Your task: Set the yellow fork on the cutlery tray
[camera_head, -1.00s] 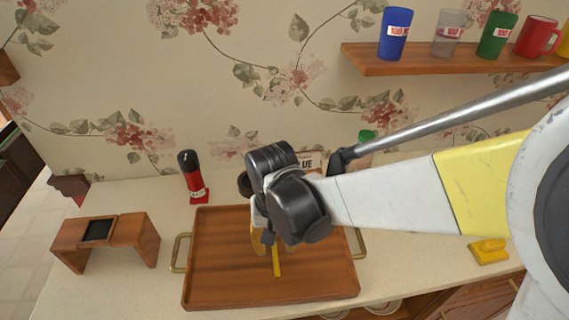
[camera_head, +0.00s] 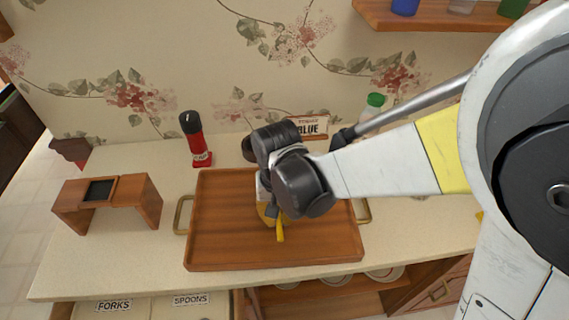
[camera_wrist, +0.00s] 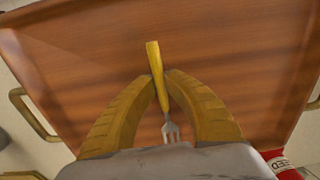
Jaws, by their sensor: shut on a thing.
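The yellow fork (camera_head: 281,234) is in my gripper (camera_head: 270,213), over the wooden tray on the counter. In the wrist view my gripper (camera_wrist: 168,82) has its two ribbed yellow fingers shut on the fork's yellow handle (camera_wrist: 155,60). The metal tines point back toward the wrist. I cannot tell whether the fork touches the wood. At the bottom left of the head view are light compartments labelled FORKS (camera_head: 114,305) and SPOONS (camera_head: 190,299), cut off by the frame edge. My wrist hides part of the wooden tray (camera_head: 225,240), which has brass handles.
A small wooden stand (camera_head: 145,200) is left of the wooden tray. A red bottle with a black top (camera_head: 198,145) stands behind it. A sign reading BLUE (camera_head: 312,127) and a green-capped bottle (camera_head: 373,106) are at the back. Dishes (camera_head: 385,273) sit below the counter.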

